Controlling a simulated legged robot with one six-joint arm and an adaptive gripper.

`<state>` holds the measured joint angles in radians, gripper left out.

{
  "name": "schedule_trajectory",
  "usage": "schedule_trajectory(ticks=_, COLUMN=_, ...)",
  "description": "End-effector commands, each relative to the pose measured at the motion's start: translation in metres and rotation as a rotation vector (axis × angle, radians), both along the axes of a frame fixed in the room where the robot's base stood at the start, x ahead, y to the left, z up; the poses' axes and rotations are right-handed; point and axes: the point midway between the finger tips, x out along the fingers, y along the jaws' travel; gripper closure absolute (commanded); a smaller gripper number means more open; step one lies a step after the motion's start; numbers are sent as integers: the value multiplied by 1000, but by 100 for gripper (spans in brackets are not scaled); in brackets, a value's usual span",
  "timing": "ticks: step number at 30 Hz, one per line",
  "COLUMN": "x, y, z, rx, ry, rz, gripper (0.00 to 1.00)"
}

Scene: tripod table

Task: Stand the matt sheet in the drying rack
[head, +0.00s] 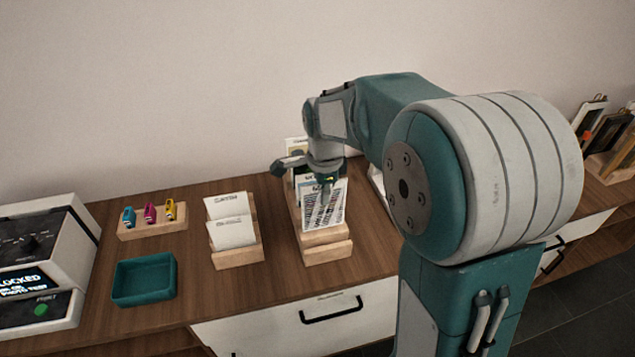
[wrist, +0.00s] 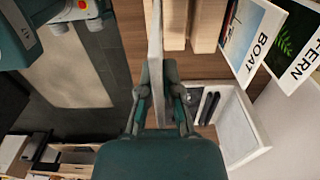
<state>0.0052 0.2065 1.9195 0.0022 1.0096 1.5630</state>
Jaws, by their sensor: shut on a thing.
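My gripper (head: 325,183) points down over a wooden rack (head: 325,252) in the middle of the table. In the wrist view my gripper (wrist: 160,95) is shut on a thin pale sheet (wrist: 155,40), seen edge-on. In the head view a sheet with a dark striped print (head: 315,215) shows upright, slightly tilted, just below the fingers and above the rack's front. I cannot tell whether its lower edge touches the rack. Slatted wood (wrist: 206,25) lies to the right of the held sheet in the wrist view. Whether the sheet is matt does not show.
A wooden holder (head: 238,255) with white cards stands left of the rack. A teal tray (head: 145,280) lies farther left.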

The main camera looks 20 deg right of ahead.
Motion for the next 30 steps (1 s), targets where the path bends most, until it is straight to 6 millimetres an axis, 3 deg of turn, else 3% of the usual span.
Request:
schedule_trajectory(ticks=15, x=0, y=3, z=-44, rx=-4, ry=2, rz=-1, gripper=100)
schedule_trajectory(ticks=30, x=1, y=1, z=-47, rx=-2, ry=1, rz=-2, gripper=100)
